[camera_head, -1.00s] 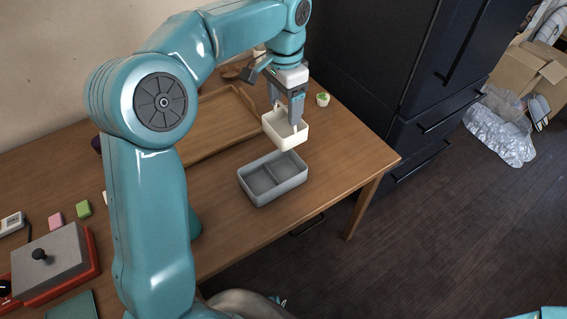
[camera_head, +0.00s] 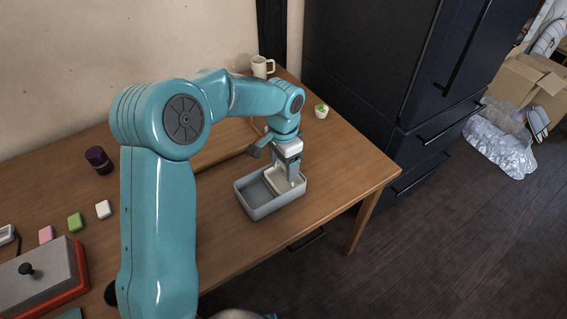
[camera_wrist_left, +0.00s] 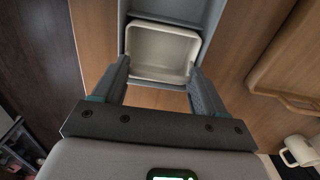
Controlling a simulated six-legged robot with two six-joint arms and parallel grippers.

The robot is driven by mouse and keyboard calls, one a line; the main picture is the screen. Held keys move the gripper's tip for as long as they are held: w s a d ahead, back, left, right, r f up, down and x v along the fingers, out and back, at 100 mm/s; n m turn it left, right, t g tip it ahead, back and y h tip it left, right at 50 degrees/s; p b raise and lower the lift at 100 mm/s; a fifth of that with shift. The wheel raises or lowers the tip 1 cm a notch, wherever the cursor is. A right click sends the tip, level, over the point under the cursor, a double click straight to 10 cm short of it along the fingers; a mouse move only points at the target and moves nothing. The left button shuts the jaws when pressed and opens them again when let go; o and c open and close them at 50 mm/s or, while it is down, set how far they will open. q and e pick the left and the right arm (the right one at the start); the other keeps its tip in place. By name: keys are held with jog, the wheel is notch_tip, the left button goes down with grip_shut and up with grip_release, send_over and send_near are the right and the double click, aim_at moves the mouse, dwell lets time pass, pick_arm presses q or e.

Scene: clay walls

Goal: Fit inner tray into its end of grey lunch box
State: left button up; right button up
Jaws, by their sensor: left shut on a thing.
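The inner tray (camera_head: 275,180) is off-white, open-topped and rounded. It is over or inside the right-hand end of the grey lunch box (camera_head: 262,207); whether it rests on the floor there is hard to tell. My left gripper (camera_head: 288,174) points down at that end, shut on the tray. In the left wrist view, the tray (camera_wrist_left: 161,52) lies between the fingers of my left gripper (camera_wrist_left: 160,68), with the grey box (camera_wrist_left: 172,8) around it. The box's other compartment looks empty. My right gripper is out of view.
A wooden tray (camera_wrist_left: 283,62) lies behind the box, largely behind my arm in the head view. A cream mug (camera_head: 262,67) and a small potted plant (camera_head: 321,111) stand farther back. The table's front edge is close to the box. A dark cabinet (camera_head: 368,95) stands beyond the table.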

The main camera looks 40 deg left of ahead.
pick_arm(q)
jog(key=shift+s, duration=0.1)
jog(key=o, duration=0.9)
jog(key=shift+f, duration=0.15)
jog(key=o, duration=0.4)
jog(key=shift+r, duration=0.3)
notch_tip(320, 180, up, 12)
jog(key=shift+f+p, duration=0.1)
jog(key=shift+p, duration=0.65)
